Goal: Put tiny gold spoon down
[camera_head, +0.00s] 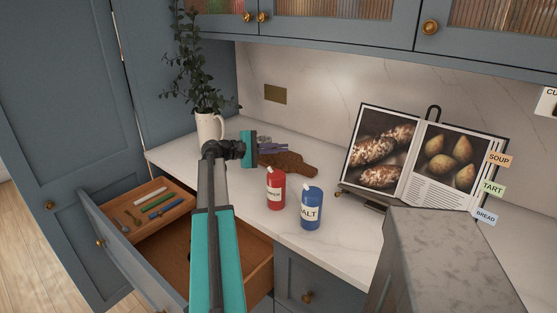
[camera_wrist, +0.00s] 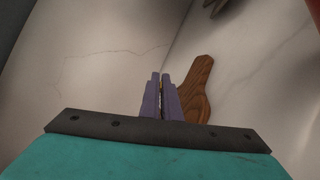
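My gripper (camera_head: 277,147) is over the back of the white counter, above a brown wooden board. In the wrist view its two purple fingers (camera_wrist: 162,92) are nearly together, with a thin gold sliver, the tiny gold spoon (camera_wrist: 162,86), between them. Most of the spoon is hidden by the fingers, and it cannot be made out in the head view. The wooden board (camera_head: 293,163) lies on the counter; its rounded end also shows in the wrist view (camera_wrist: 196,88), just right of the fingers.
A red canister (camera_head: 276,190) and a blue salt canister (camera_head: 311,210) stand in front of the board. A cookbook (camera_head: 425,160) stands to the right, a plant in a white jug (camera_head: 210,130) to the left. An open drawer (camera_head: 130,265) holds a wooden tray (camera_head: 170,213) with several small items.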

